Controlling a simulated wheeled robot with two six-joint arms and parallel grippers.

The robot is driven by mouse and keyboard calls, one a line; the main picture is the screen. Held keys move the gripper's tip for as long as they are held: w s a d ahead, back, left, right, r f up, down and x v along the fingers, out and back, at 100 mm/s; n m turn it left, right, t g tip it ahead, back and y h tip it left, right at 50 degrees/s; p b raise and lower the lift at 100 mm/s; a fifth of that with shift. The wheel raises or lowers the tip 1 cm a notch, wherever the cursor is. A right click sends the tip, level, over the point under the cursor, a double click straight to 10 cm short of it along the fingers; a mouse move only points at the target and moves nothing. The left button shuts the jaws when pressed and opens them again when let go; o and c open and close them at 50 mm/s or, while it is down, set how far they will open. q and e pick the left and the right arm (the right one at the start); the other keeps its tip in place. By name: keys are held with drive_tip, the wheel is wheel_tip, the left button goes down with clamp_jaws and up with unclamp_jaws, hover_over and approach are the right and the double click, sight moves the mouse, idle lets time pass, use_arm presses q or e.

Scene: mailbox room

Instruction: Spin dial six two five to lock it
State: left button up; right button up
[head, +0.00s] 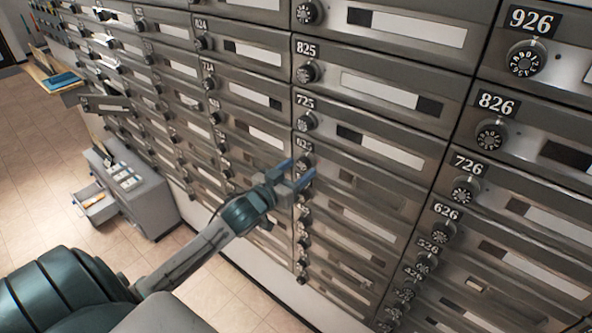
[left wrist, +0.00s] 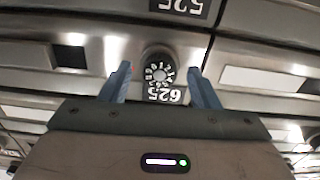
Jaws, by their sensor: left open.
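The 625 dial (left wrist: 160,72) is a round dark knob with white figures on its face, on a grey metal mailbox door. Its 625 label (left wrist: 165,96) reads upside down in the left wrist view. In the head view the 625 label (head: 305,144) shows above my left gripper (head: 299,169), which partly covers the dial. My left gripper (left wrist: 161,80) is open. In the left wrist view its two blue fingers stand on either side of the dial, with gaps between. The dial's exact setting is too small to read. My right gripper is out of view.
The 725 dial (head: 306,122) sits above and several more dials run below in the same column. The 626 dial (head: 443,233) is in the column to the right. A grey cabinet (head: 150,200) with an open drawer (head: 97,208) stands on the tiled floor at left.

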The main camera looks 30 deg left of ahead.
use_arm(q)
drive_tip(key=shift+c, duration=0.3)
drive_tip(key=c, duration=0.9)
drive_tip(key=shift+c, duration=0.2)
drive_tip(key=shift+m, duration=0.3)
